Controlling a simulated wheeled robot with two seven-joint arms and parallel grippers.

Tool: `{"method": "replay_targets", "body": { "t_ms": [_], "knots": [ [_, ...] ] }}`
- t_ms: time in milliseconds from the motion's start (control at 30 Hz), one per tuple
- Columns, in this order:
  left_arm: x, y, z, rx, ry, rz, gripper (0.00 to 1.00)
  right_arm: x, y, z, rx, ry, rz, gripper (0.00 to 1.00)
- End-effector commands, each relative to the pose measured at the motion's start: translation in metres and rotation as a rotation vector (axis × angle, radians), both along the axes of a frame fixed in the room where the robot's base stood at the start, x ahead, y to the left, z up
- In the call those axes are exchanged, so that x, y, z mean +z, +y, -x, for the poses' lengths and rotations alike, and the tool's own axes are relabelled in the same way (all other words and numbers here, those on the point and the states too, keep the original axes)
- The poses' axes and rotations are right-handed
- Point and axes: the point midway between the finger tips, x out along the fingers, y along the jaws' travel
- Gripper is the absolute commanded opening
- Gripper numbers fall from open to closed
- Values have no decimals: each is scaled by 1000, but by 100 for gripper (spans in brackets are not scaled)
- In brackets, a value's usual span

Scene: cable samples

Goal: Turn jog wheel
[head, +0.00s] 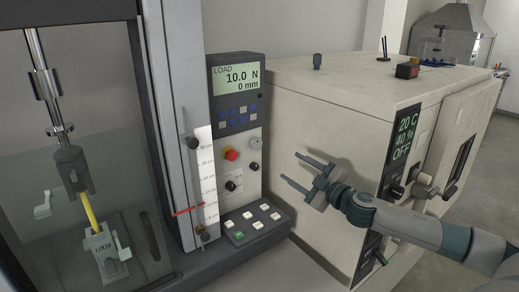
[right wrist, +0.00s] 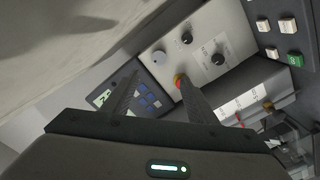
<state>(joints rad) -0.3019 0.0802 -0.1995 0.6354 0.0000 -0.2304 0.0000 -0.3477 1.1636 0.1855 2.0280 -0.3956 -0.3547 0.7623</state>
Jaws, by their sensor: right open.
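The control panel (head: 243,170) of the test machine carries a grey round knob (head: 254,142), a black knob (head: 231,186) and a red button (head: 230,154). Which control is the jog wheel I cannot tell for sure. In the right wrist view the grey knob (right wrist: 159,57) and two dark knobs show past the fingers. My right gripper (head: 292,169) is open and empty, to the right of the panel and apart from it, its fingers pointing left toward it. In the wrist view one finger overlaps the panel beside the red button (right wrist: 180,80). My left gripper is not in view.
A keypad (head: 252,222) with white and green keys lies below. A large beige chamber (head: 320,110) stands close behind my right gripper. A yellow sample (head: 89,208) is clamped at left.

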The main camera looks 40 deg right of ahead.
Motion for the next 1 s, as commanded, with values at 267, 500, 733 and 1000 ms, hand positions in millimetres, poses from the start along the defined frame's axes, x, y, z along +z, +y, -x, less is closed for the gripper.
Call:
{"method": "replay_targets", "body": {
  "t_ms": [267,500,733,1000],
  "knots": [
    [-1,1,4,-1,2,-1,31,4,0,-2,9,-5,7,53],
    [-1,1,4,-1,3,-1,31,4,0,-3,8,-4,6,53],
    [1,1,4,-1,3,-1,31,5,0,-9,7,-6,6,53],
    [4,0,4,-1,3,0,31,6,0,-25,8,-6,6,53]
  ]
}}
